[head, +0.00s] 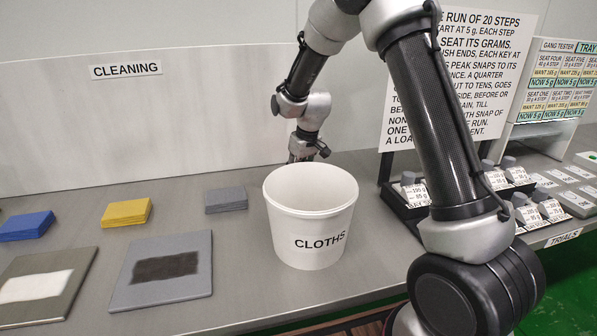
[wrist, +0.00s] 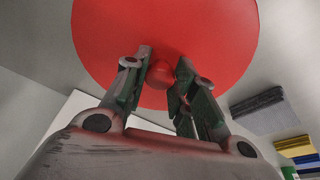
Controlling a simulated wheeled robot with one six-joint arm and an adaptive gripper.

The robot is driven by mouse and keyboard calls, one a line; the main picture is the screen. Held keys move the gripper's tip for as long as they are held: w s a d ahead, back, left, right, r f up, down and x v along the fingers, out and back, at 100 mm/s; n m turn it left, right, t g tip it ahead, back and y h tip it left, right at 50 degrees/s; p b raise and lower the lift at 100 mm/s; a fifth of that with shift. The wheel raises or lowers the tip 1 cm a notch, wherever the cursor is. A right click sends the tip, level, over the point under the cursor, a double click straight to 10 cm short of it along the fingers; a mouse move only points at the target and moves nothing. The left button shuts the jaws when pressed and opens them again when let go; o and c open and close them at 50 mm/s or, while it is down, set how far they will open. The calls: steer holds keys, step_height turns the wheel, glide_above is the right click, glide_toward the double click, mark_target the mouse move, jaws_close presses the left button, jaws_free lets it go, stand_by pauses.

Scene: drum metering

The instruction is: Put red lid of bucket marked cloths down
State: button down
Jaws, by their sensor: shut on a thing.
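The white bucket marked CLOTHS (head: 312,225) stands upright on the grey bench in the head view, with its top open. The red lid (wrist: 165,25) fills the upper middle of the wrist view, with a round red knob (wrist: 162,73) at its centre. My gripper (wrist: 163,62) has its two fingers on either side of this knob and is shut on it. In the head view my gripper (head: 303,152) is behind the bucket's far rim, mostly hidden. The lid does not show in the head view, and I cannot tell whether it touches the bench.
A grey cloth stack (head: 226,200) lies left of the bucket, with yellow (head: 126,213) and blue (head: 27,226) stacks further left. A grey panel with a dark patch (head: 163,290) lies in front of them. Black trays of weights (head: 410,205) stand right of the bucket.

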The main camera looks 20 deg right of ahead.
steer(key=shift+f, duration=0.25)
steer(key=shift+f, duration=0.1)
steer(key=c, duration=1.2)
jaws_free()
steer(key=shift+o, duration=0.2)
steer(key=v, duration=1.2)
steer(key=s+d+r+m+t, duration=0.1)
steer(key=s+d+r, duration=0.35)
steer(key=s, duration=0.25)
steer(key=s+d+r+m, duration=0.1)
steer(key=s+d+r, duration=0.2)
steer(key=s+r, duration=0.4)
steer(key=s+d+f+m, duration=0.1)
steer(key=s+d, duration=0.2)
steer(key=s, duration=0.7)
steer(key=s+d+f+m+h, duration=0.1)
steer(key=s+d, duration=0.2)
steer(key=s, duration=0.7)
steer(key=shift+s+m, duration=0.3)
steer(key=shift+s, duration=0.1)
